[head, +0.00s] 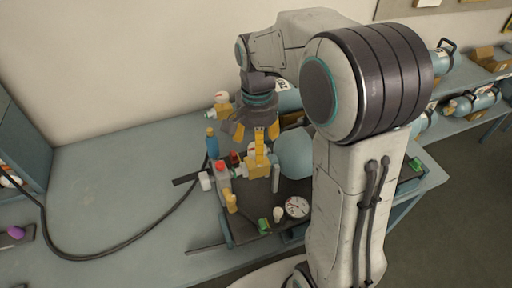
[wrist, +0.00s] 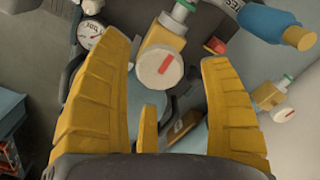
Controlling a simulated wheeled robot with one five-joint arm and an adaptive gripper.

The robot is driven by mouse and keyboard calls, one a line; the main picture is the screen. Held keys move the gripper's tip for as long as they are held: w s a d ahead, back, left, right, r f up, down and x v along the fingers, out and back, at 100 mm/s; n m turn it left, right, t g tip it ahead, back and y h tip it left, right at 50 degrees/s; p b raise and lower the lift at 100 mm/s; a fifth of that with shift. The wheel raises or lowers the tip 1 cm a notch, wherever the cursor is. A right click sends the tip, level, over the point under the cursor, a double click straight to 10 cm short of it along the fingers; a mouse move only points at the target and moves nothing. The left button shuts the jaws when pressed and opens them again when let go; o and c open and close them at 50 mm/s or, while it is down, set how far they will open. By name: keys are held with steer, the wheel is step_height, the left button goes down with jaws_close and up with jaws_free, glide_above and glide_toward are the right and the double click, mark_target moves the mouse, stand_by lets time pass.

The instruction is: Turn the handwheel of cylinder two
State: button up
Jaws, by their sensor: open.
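In the wrist view a white round handwheel with a red mark (wrist: 160,70) sits on a yellow valve block (wrist: 163,38), between and beyond the fingers of my gripper (wrist: 167,55). I see no finger touching it. A second white handwheel (wrist: 284,111) lies to the right, outside the fingers. In the head view my open, empty gripper (head: 256,133) hangs above a yellow valve (head: 258,170) on a blue-grey cylinder (head: 296,152). Another handwheel (head: 222,97) shows behind, on a cylinder farther back. No number is readable, so I cannot tell which is cylinder two.
A pressure gauge (head: 297,207) stands at the front of the dark rack. A blue part (head: 212,146) with an orange top is left of the valve. A black hose (head: 108,247) crosses the bench (head: 110,165), whose left middle is mostly clear. More cylinders (head: 478,99) lie at right.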

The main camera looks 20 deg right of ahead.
steer(key=shift+f, duration=1.05)
steer(key=shift+c, duration=0.3)
steer(key=c, duration=1.2)
steer(key=shift+o, duration=0.2)
steer(key=n, duration=0.5)
steer(key=shift+s+f+n+b, duration=0.1)
steer(key=shift+n+b, duration=0.25)
steer(key=shift+n, duration=0.05)
steer(key=n, duration=0.5)
steer(key=shift+n, duration=0.7)
